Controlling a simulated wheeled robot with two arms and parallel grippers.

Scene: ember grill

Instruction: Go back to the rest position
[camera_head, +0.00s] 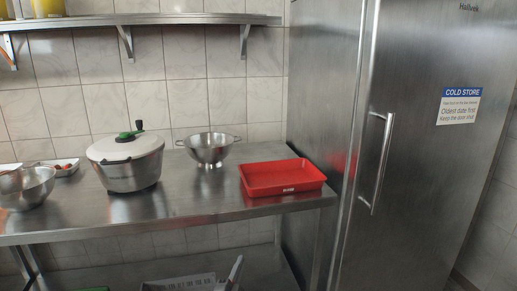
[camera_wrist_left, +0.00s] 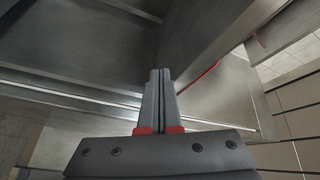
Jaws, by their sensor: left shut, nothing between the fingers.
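My left gripper (camera_head: 239,262) shows small at the bottom of the head view, in front of the steel table and below the level of its top. Its fingers point up. In the left wrist view the left gripper (camera_wrist_left: 160,72) has its two grey fingers together, with nothing between them. My right gripper is in neither view.
A grey crate (camera_head: 180,284) is below. A steel cold store (camera_head: 425,160) stands at right.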

